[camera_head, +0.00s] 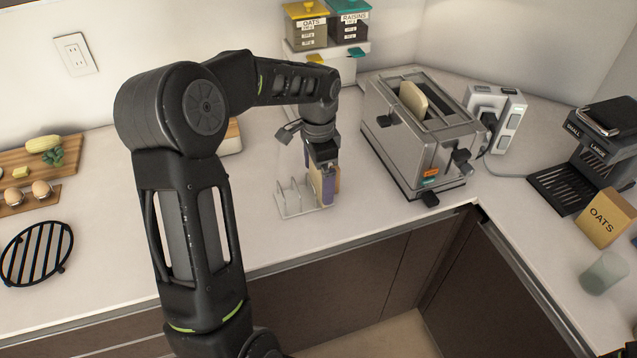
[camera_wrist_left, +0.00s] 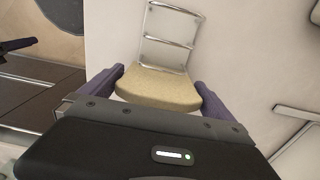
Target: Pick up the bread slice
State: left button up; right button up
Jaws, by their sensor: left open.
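A tan bread slice (camera_wrist_left: 158,88) stands in a wire toast rack (camera_wrist_left: 167,40) in the left wrist view, between the two purple fingers of my left gripper (camera_wrist_left: 157,97). The fingers are apart, one on each side of the slice, with small gaps visible. In the head view the left gripper (camera_head: 325,182) points down at the right end of the rack (camera_head: 289,198), and a sliver of the slice (camera_head: 338,178) shows beside the fingers. Another bread slice (camera_head: 413,99) sits in a slot of the metal toaster (camera_head: 395,150).
The toaster stands just right of the rack, near the counter's front edge. A wooden board (camera_head: 40,160) with food and a black round grate (camera_head: 37,252) lie at the left.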

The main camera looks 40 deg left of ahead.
aim_at(319, 185)
pick_arm(q)
notch_tip(319, 185, down, 3)
jog(key=shift+f+b, duration=0.15)
jog(key=shift+b, duration=0.6)
jog(key=c, duration=0.6)
notch_tip(319, 185, up, 10)
jog(key=shift+r+b, duration=0.15)
jog(key=shift+b, duration=0.45)
jog(key=shift+s, duration=0.1)
